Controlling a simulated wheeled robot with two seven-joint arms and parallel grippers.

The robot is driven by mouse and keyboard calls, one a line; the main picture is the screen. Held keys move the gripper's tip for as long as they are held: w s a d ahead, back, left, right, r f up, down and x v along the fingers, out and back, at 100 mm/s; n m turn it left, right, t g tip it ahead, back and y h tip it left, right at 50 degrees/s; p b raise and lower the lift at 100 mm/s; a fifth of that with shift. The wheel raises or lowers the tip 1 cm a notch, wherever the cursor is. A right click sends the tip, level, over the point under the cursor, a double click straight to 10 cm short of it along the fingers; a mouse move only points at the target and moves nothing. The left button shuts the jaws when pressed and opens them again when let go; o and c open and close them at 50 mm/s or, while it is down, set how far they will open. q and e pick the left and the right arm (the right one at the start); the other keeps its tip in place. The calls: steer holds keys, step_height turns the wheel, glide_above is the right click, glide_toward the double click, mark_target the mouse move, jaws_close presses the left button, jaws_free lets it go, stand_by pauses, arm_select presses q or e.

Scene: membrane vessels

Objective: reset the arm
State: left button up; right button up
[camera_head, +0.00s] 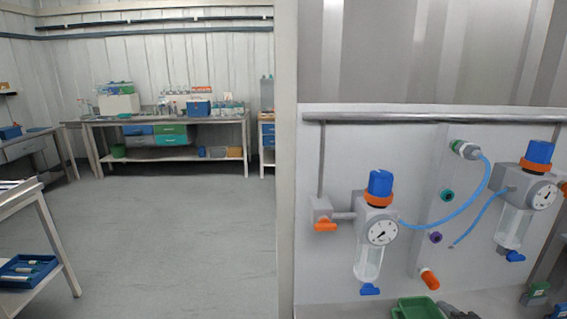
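Neither of my grippers shows clearly in the head view, and no arm of mine can be made out. On the grey panel (400,150) at the right are two clear filter vessels. The left vessel (368,262) has a blue and orange top knob (379,185) and a round gauge (382,232). The right vessel (512,228) has a similar knob (538,155) and gauge (543,196). A blue hose (470,205) curves between the left vessel and a fitting (465,149) higher on the panel. A second blue hose (475,222) runs from the right vessel.
An orange valve handle (325,225) and an orange-ended fitting (429,278) stick out from the panel. A green tray (418,308) is cut off at the bottom edge, beside small dark items. At left, a side table (22,200) holds a blue tray (28,270). The grey floor (170,230) is clear.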

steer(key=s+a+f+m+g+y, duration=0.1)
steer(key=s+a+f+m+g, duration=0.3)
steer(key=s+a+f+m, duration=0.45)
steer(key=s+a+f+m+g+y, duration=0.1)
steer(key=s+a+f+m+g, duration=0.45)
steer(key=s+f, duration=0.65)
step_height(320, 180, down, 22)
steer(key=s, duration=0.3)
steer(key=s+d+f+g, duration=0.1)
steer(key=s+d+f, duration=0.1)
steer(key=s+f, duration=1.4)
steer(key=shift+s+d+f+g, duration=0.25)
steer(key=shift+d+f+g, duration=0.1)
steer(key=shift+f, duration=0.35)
